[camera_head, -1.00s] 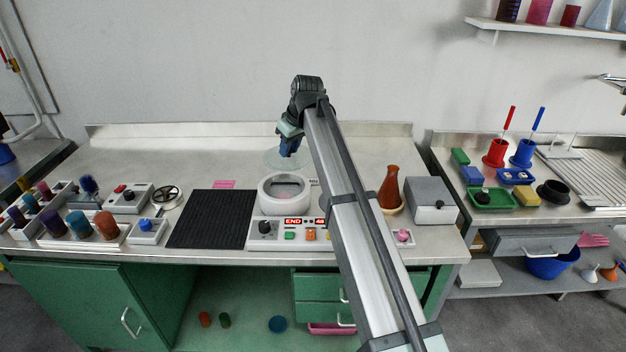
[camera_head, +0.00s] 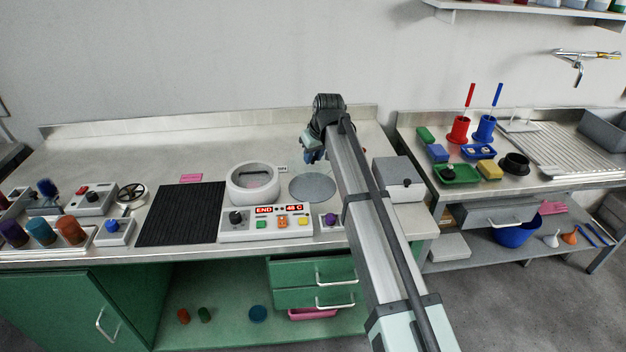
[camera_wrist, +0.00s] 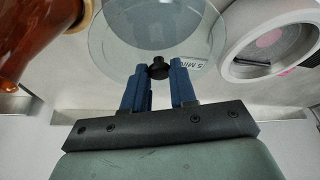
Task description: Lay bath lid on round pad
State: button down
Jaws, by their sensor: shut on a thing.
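The bath lid (camera_wrist: 120,35) is a clear round disc with a black knob (camera_wrist: 158,69). My gripper (camera_wrist: 160,82) is shut on the knob in the wrist view. In the head view my gripper (camera_head: 314,158) is above the bench, behind the round pad; the lid is hard to make out there. The round pad (camera_head: 312,188) is a flat grey disc right of the white bath (camera_head: 239,184). The bath is open and also shows in the wrist view (camera_wrist: 238,35). I cannot tell the lid's exact height above the bench.
A control panel (camera_head: 250,228) with lit display fronts the bath. A black ribbed mat (camera_head: 180,215) lies left. An orange-brown flask (camera_wrist: 25,35) stands close to the lid; my arm hides it in the head view. A grey box (camera_head: 398,180) is to the right.

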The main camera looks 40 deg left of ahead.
jog(key=shift+f, duration=3.95)
jog(key=shift+f, duration=0.2)
jog(key=c, duration=0.9)
grip_release()
jog(key=shift+r, duration=0.2)
jog(key=v, duration=1.2)
